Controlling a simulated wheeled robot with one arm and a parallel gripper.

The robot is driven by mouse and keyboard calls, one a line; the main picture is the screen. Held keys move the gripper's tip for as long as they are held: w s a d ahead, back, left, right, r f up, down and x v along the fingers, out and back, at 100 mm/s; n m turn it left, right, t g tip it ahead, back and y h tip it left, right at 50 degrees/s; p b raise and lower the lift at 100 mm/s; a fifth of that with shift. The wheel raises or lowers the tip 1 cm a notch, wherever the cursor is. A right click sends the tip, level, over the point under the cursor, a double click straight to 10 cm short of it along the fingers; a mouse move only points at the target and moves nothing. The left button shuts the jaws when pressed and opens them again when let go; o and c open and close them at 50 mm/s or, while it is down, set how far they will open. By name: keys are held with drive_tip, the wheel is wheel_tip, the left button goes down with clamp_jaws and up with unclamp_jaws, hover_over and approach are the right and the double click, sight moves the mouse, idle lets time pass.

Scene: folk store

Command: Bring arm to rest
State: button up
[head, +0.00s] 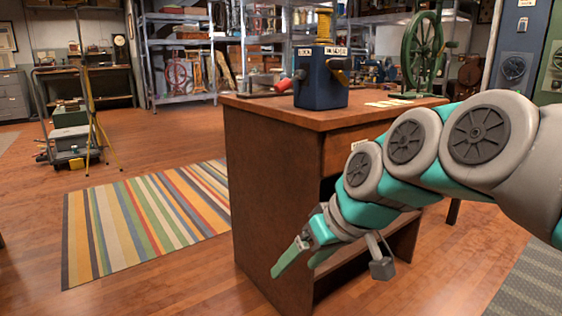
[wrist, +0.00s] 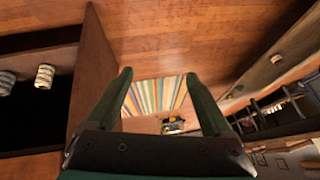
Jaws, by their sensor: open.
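My gripper (head: 300,258) is at the end of my grey and teal arm, in front of the wooden desk (head: 262,190) in the head view. Its green fingers point down and to the left. In the wrist view my gripper (wrist: 158,85) has its two fingers spread apart, with nothing between them but the floor and the striped rug beyond. The desk's side and open shelf (wrist: 92,70) stand close on the left in the wrist view. My arm hides part of the desk's front in the head view.
A blue box (head: 320,88) and a green wheel device (head: 421,52) stand on the desk. A striped rug (head: 150,215) lies on the open wooden floor to the left. A loaded cart (head: 72,140) and a yellow tripod (head: 93,120) stand farther back. Shelves line the back wall.

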drive_tip(key=s+d+f+m+g+h, duration=0.3)
drive_tip(key=s+d+f, duration=0.3)
drive_tip(key=s+f, duration=0.4)
drive_tip(key=s+d+f+m+g+h, duration=0.25)
drive_tip(key=s+d+f, duration=0.45)
drive_tip(key=s, duration=0.4)
wheel_tip(320, 180, up, 14)
drive_tip(key=a+p, duration=0.1)
drive_tip(key=p, duration=1.4)
drive_tip(key=shift+s+a, duration=0.2)
drive_tip(key=shift+s, duration=0.05)
drive_tip(key=shift+f, duration=0.1)
